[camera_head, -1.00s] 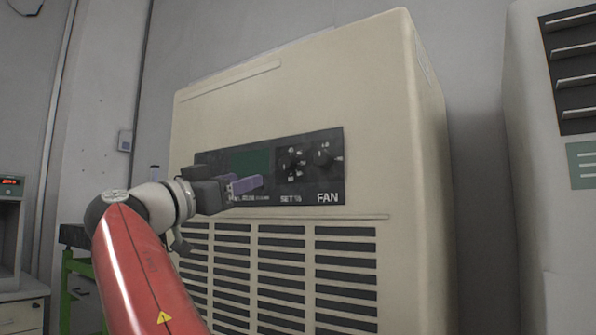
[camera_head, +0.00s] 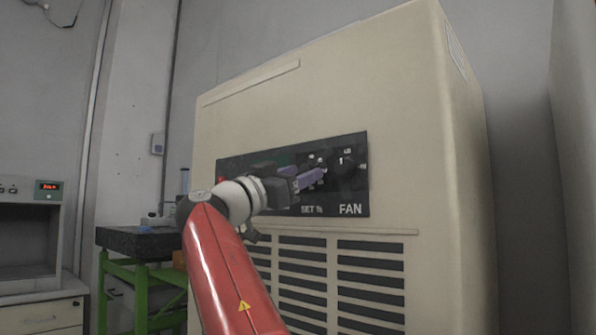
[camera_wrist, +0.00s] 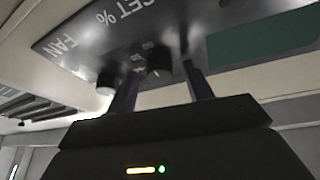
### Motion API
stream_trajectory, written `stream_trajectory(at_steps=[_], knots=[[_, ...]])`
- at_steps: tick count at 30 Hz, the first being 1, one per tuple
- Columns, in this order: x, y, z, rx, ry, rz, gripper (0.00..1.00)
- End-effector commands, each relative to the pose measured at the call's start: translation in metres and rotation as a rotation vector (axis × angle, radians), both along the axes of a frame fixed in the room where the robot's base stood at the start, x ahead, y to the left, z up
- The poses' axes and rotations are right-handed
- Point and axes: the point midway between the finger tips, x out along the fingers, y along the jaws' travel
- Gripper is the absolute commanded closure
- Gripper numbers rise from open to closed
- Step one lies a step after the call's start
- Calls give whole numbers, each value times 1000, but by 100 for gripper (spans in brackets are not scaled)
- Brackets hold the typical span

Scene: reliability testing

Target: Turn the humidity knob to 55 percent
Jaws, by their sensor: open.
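The dark control panel (camera_head: 358,194) is on the front of a beige cabinet. Its SET % knob is mostly hidden behind my fingers in the head view. In the wrist view this black knob (camera_wrist: 160,62) shows between my two fingers, near the SET % lettering. My gripper (camera_head: 316,176) is open at the panel, with its fingers reaching toward that knob. It also shows in the wrist view (camera_wrist: 162,76). I cannot tell whether the fingers touch the knob. The pointer and its setting are not readable.
The FAN knob (camera_head: 348,168) sits close to the right of my fingers and also shows in the wrist view (camera_wrist: 106,80). The green display (camera_wrist: 262,42) is on the other side. Vents (camera_head: 370,275) lie below. A green-framed bench (camera_head: 140,245) stands at left.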

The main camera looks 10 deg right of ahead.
Motion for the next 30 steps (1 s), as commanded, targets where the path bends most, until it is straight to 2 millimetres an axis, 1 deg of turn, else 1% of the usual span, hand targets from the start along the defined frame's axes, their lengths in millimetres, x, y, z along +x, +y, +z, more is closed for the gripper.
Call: stream_trajectory(at_steps=[6, 16, 23, 30], knots=[[0, 0, 0, 0, 0, 0, 49], [0, 0, 0, 0, 0, 0, 92], [0, -1, -1, -10, 15, -1, 93], [-2, -1, -3, -75, 102, -1, 93]])
